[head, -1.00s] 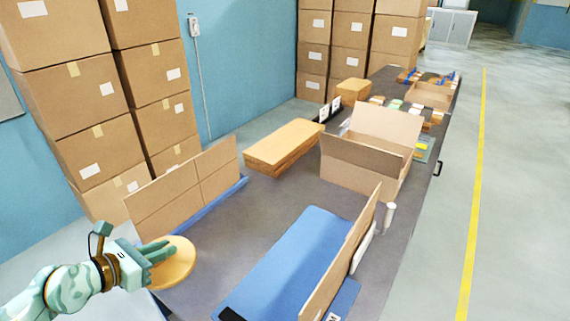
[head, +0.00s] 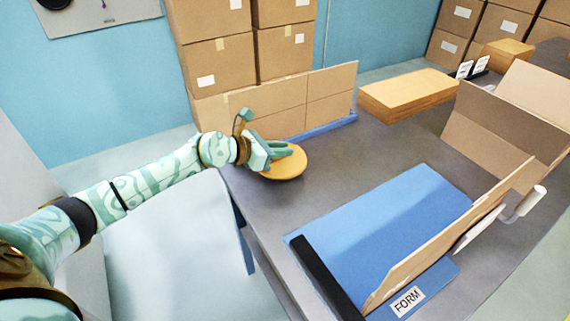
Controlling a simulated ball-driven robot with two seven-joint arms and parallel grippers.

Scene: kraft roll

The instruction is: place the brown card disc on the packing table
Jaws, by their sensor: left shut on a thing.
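The brown card disc (head: 287,167) is a flat, round, tan-yellow piece at the left part of the packing table. My left gripper (head: 278,152) is shut on the disc at its upper left edge, and the fingers cover part of it. The packing table (head: 265,208) has a dark grey top. The disc appears over the table's near left edge area; I cannot tell whether it touches the top. My right gripper is not in view.
A blue mat (head: 385,225) with an upright cardboard panel (head: 450,245) lies right of the disc. Another cardboard panel (head: 320,98) stands behind it on a blue strip. A cardboard stack (head: 410,93) and an open box (head: 510,120) stand further right. Grey top between is clear.

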